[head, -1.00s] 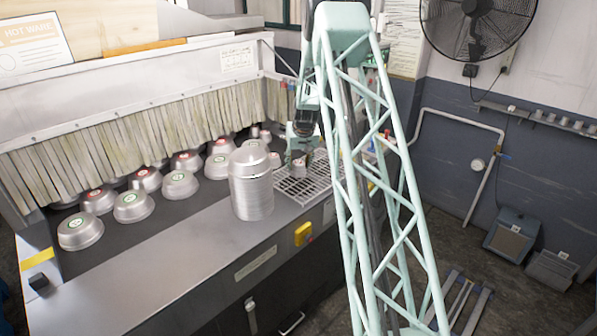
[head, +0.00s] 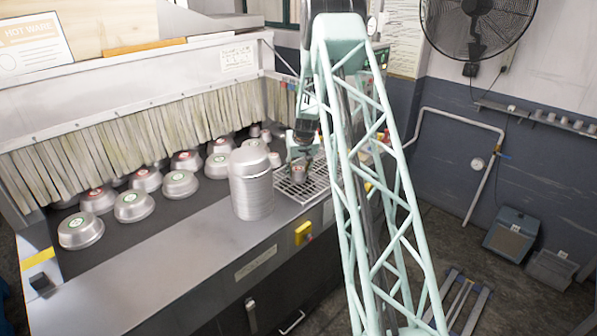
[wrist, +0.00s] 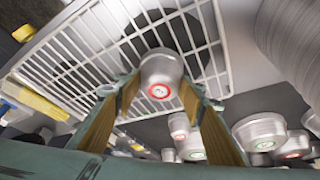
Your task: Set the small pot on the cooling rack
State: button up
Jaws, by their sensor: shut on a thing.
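My gripper (wrist: 155,95) is shut on the small pot (wrist: 161,70), a silver metal pot with a red-ringed label facing the wrist camera. The fingers hold it from two sides. The cooling rack (wrist: 62,62), a pale wire grid, lies beyond the pot in the wrist view. In the head view the pot (head: 299,173) is at the rack (head: 296,196), with my gripper (head: 301,160) over it. I cannot tell whether the pot touches the wires. My arm hides the rack's right part in the head view.
A tall stack of silver pans (head: 251,186) stands just left of the rack. Several upturned pots with red or green labels stand on the dark belt (head: 97,240) before the strip curtain (head: 130,147).

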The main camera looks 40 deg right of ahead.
jog(key=o, duration=0.8)
jog(key=shift+o, duration=0.2)
jog(key=shift+r, duration=0.2)
jog(key=shift+r, duration=0.15)
jog(key=v, duration=1.1)
jog(key=shift+s+a+r+b, duration=0.15)
jog(key=shift+s+b, duration=0.05)
jog(key=shift+b, duration=0.1)
jog(key=shift+r, duration=0.1)
